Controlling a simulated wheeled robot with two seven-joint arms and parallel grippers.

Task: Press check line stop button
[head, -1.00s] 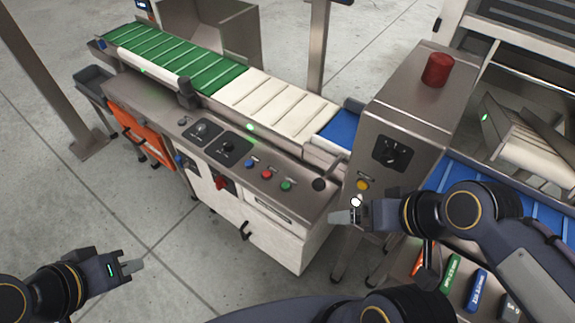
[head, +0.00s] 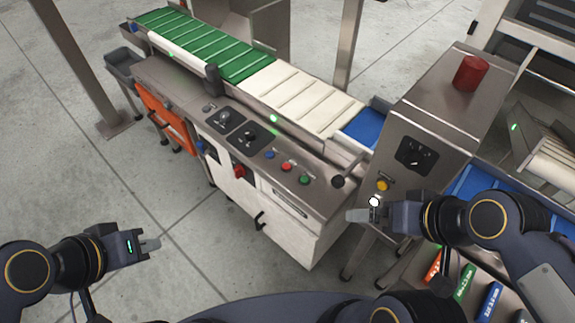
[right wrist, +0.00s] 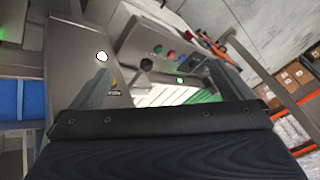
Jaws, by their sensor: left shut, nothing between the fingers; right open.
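The check line's control panel shows a row of small buttons in the head view: blue (head: 270,155), red (head: 286,167) and green (head: 304,180). No label is readable, so I cannot tell which is the stop button. The red button also shows in the right wrist view (right wrist: 171,55). My left gripper (head: 152,245) is shut and empty, over the floor left of and well apart from the panel. My right gripper (head: 357,215) is open, at the panel's right end, in front of the steel box (head: 415,110). A white button (head: 374,201) and yellow button (head: 382,186) are close to it.
A black knob (head: 338,182) stands at the panel's right end. A conveyor (head: 290,95) runs behind. Coloured packs (head: 464,283) lie lower right.

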